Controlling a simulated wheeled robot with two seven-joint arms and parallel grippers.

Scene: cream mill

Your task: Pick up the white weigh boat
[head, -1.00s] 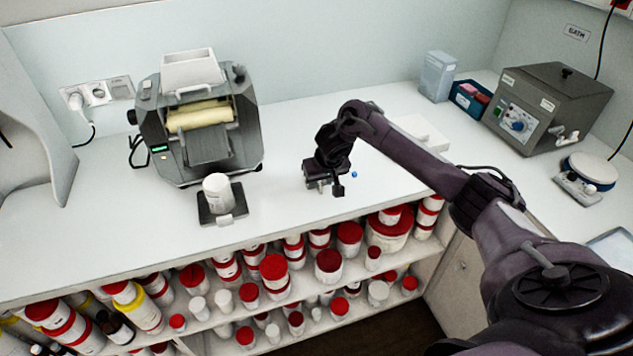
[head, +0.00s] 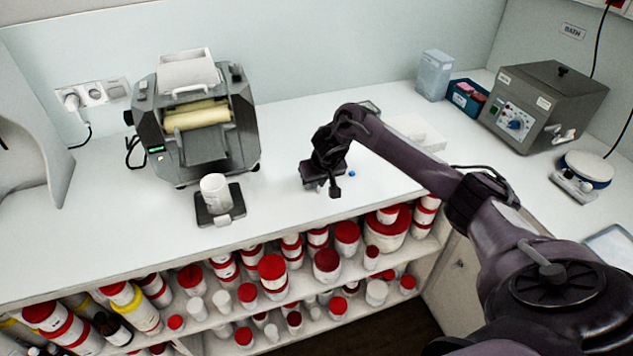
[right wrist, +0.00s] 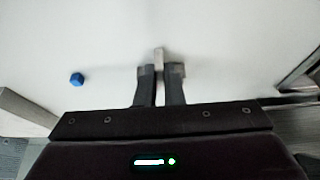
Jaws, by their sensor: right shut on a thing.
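My right gripper (head: 334,188) is low over the middle of the bench, near its front edge. In the right wrist view its fingers (right wrist: 160,72) are close together. A small pale piece (right wrist: 159,56) shows between the fingertips and looks like part of the white weigh boat. The rest of it is hidden by the fingers, and I cannot tell whether it touches the bench. In the head view the gripper hides it. My left gripper is not in view.
A small blue cube (head: 352,174) lies just right of the gripper. A white cup (head: 215,188) stands on a dark scale (head: 231,216) to the left, before the roller mill (head: 202,125). A grey heating unit (head: 546,105) stands at right. Shelves below hold many red-lidded jars.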

